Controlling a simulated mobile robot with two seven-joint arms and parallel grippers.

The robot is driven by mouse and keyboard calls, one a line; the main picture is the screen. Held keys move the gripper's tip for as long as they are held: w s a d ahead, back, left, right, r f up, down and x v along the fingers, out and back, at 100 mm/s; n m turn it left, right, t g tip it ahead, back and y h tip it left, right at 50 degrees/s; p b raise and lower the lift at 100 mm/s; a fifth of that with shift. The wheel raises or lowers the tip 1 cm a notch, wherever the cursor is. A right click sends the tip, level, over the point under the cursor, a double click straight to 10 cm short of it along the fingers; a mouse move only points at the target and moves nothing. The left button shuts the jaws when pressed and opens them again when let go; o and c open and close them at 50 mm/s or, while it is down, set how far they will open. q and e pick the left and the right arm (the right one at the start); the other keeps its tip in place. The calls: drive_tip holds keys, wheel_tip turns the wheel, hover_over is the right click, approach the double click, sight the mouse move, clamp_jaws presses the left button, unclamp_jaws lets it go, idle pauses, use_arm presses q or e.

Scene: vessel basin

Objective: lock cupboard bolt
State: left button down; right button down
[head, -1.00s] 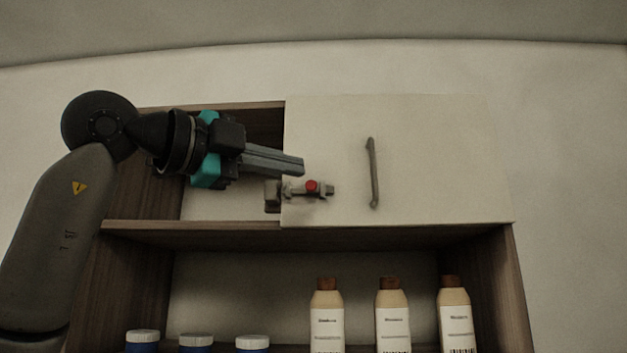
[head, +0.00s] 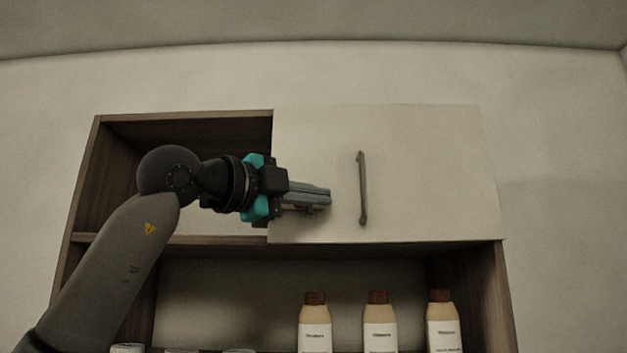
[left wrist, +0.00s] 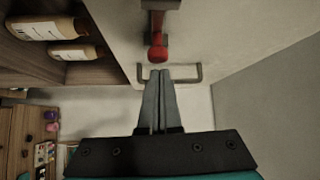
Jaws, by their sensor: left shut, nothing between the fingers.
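The cupboard's pale door (head: 420,180) covers the right part of the upper compartment and carries a grey bar handle (head: 362,188). My left gripper (head: 328,198) is shut and empty, in front of the door and left of the handle. It hides nearly all of the bolt in the head view. In the left wrist view the bolt (left wrist: 159,22) shows its red knob (left wrist: 158,53) just beyond the shut fingertips (left wrist: 158,72). I cannot tell whether they touch. The handle (left wrist: 190,76) also shows there, behind the fingers. My right gripper is not in view.
The upper compartment's left part (head: 130,170) is open. Several brown-capped bottles (head: 380,325) stand on the lower shelf, with low lidded jars (head: 128,349) at its left. The wall right of the cupboard (head: 560,220) is clear.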

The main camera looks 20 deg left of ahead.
use_arm(q)
drive_tip(key=shift+s+a+f, duration=0.15)
drive_tip(key=shift+s+a, duration=0.05)
drive_tip(key=shift+a, duration=0.75)
drive_tip(key=shift+a, duration=0.15)
drive_tip(key=a, duration=0.1)
drive_tip(key=s+a, duration=0.1)
drive_tip(key=a, duration=0.1)
